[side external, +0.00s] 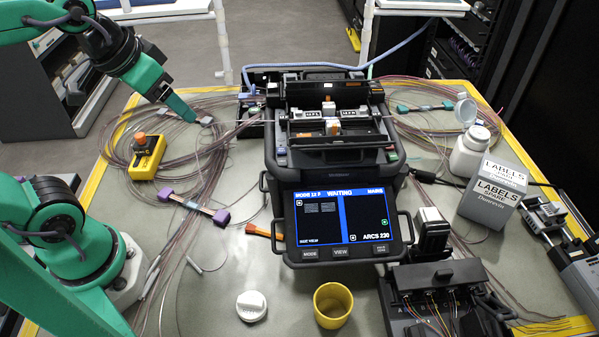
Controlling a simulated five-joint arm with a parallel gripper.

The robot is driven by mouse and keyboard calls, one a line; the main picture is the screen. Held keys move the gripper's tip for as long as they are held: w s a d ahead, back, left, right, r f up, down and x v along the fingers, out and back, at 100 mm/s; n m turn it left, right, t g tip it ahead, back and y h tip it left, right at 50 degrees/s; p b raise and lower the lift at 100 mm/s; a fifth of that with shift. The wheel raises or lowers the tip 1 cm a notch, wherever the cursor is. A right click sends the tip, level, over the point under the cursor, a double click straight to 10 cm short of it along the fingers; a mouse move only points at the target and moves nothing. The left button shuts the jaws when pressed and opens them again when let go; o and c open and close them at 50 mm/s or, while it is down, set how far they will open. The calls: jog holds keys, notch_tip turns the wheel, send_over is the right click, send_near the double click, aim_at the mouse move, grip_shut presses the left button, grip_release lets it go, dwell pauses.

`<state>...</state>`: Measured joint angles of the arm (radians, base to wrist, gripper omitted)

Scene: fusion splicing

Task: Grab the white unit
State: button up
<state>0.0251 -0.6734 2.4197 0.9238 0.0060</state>
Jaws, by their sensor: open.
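Several white things are in view, and I cannot tell which one is the unit. A round white cap (251,306) lies on the mat at the front, left of a yellow cup (333,305). My gripper (205,119) is at the upper left, above coiled fibers, open and apart from all of these. Its jaws look small here.
The black splicer (335,165) with a lit screen (343,218) stands in the centre, between my gripper and the box. A yellow device (147,158) and loose fibers lie at left. A black fiber holder (445,300) sits at front right. The mat (205,300) is clear at front left.

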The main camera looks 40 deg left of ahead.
jog(key=w+d+r+m+g, duration=0.1)
jog(key=w+d+r, duration=0.2)
jog(key=w, duration=0.3)
jog(key=w+d+r+m, duration=0.1)
jog(key=w+d+r, duration=0.1)
jog(key=w+d, duration=0.35)
jog(key=w+d+f+m+g, duration=0.1)
jog(key=w+d+f, duration=0.2)
jog(key=w+d, duration=0.3)
jog(key=w+d+f+m+g, duration=0.1)
jog(key=w+d+f+m, duration=0.1)
jog(key=w+d, duration=0.4)
jog(key=w+d+f+m+g, duration=0.1)
jog(key=w+d+f, duration=0.3)
jog(key=w+d, duration=0.2)
jog(key=shift+d+f+h, duration=0.15)
jog(key=shift+d+h, duration=0.15)
jog(key=shift+d, duration=0.3)
jog(key=m+g, duration=0.1)
jog(key=m, duration=0.2)
send_near(427, 214)
jog(key=shift+w+f, duration=0.15)
jog(key=shift+w, duration=0.15)
jog(key=shift+s+d+f, duration=0.15)
jog(key=shift+d+f, duration=0.15)
jog(key=shift+f, duration=4.05)
